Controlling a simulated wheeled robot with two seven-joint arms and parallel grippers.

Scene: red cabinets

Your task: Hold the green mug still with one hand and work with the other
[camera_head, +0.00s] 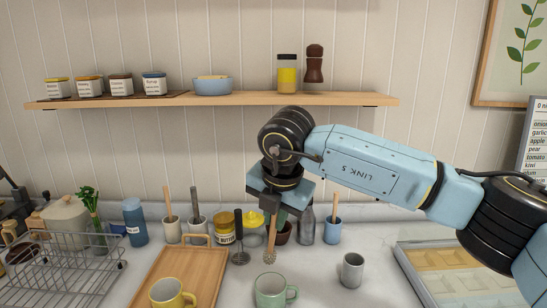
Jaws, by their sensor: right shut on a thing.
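The green mug (271,291) stands upright on the counter at the bottom middle, with its handle to the right. My right gripper (277,209) points down above and behind it in the picture. It is shut on a wooden stick-like tool with a thicker lower end (270,255), which looks like a honey dipper. The tool hangs nearly upright, its lower end just above the mug's rim in the picture; I cannot tell whether it is over the opening. My left gripper is not in view, and nothing is seen holding the mug.
A yellow mug (168,294) stands on a wooden board (196,268) at left. A grey cup (352,271) stands right of the green mug. Jars, bottles and utensil cups line the wall. A wire rack (75,268) is at left, a divided tray (450,276) at right.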

